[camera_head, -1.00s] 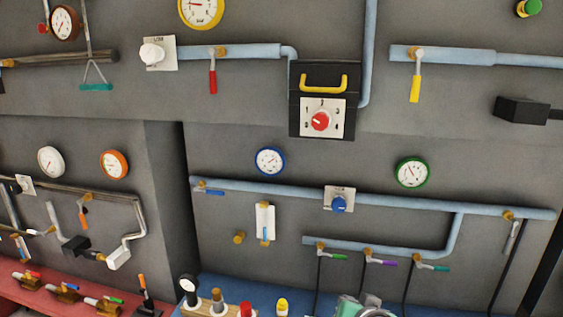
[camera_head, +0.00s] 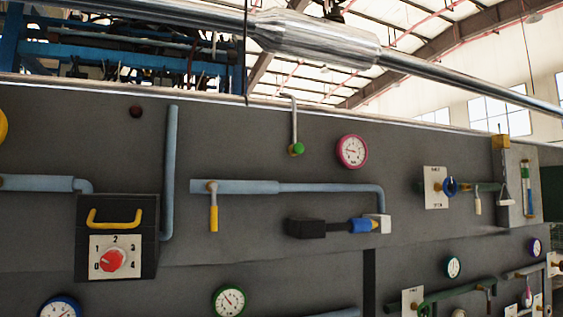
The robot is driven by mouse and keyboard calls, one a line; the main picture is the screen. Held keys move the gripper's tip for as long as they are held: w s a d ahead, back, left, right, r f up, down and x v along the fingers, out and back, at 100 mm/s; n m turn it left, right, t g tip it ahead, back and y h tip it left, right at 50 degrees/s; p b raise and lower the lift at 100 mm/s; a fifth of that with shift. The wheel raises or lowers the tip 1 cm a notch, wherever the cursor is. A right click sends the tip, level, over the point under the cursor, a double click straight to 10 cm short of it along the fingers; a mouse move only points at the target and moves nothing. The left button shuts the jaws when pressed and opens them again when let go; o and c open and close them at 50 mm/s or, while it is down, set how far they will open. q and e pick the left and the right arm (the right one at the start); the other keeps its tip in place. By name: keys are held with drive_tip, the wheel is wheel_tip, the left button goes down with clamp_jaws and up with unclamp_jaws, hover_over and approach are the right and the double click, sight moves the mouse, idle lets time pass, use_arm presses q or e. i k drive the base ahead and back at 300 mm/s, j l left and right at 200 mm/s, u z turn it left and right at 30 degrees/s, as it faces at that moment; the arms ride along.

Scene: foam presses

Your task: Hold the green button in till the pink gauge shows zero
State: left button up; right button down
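The pink gauge (camera_head: 352,151) is a round white dial with a pink rim, high on the grey wall right of centre; its needle is too small to read exactly. The green button (camera_head: 297,149) is a small round green knob left of the pink gauge, at the lower end of a thin metal pipe. Nothing touches it. Neither of my grippers is in view.
Below the button runs a light blue pipe (camera_head: 320,188) with a yellow-handled valve (camera_head: 213,212). A black box (camera_head: 306,228) juts out under it. A black dial box (camera_head: 117,240) with a yellow handle stands out at lower left. The wall around the button is clear.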

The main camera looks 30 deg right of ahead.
sight(298, 148)
drive_tip(key=z, duration=0.9)
